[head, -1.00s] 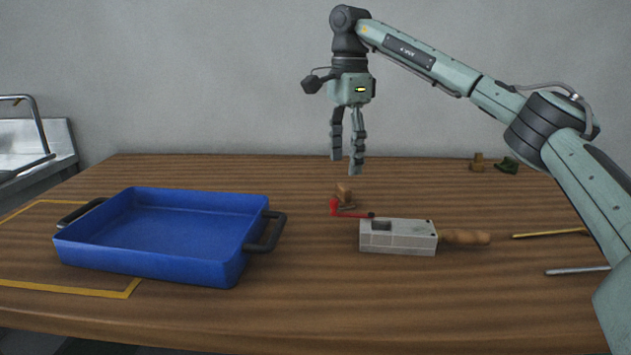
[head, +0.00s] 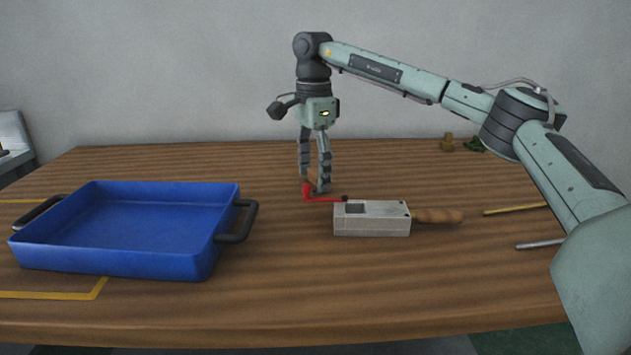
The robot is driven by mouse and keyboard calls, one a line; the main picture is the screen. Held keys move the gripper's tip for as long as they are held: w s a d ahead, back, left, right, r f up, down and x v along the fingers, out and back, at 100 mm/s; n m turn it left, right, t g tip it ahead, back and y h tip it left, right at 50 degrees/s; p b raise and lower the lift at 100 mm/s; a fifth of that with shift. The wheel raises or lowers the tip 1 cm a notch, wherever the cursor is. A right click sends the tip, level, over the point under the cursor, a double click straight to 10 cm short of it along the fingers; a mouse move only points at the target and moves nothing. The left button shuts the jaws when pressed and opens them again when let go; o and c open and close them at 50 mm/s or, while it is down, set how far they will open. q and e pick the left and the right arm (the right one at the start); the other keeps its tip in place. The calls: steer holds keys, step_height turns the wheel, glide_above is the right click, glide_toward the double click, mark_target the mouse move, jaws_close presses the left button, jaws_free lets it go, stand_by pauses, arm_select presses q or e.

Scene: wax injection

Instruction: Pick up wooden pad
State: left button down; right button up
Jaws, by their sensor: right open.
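The wooden pad (head: 311,182) is a small brown piece beside the red clamp part, left of the grey metal block; my gripper's fingers hide much of it. My right gripper (head: 315,184) points straight down at the pad, its fingers open and apart with the tips around or just in front of the pad. I cannot tell whether they touch it. My left gripper is not in view.
A blue tray (head: 120,262) stands left. Two rods (head: 515,209) lie right.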

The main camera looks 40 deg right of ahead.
steer(key=c, duration=1.2)
steer(key=shift+r, duration=0.55)
steer(key=r, duration=0.1)
steer(key=a+r, duration=0.1)
steer(key=r, duration=0.1)
steer(key=shift+w+r, duration=0.1)
steer(key=shift+r, duration=0.2)
steer(key=a+r, duration=0.2)
steer(key=a, duration=0.1)
steer(key=a+r, duration=0.2)
steer(key=a, duration=0.2)
steer(key=a+r, duration=0.2)
steer(key=a, duration=0.1)
steer(key=shift+a+r, duration=0.2)
steer(key=shift+a, duration=0.15)
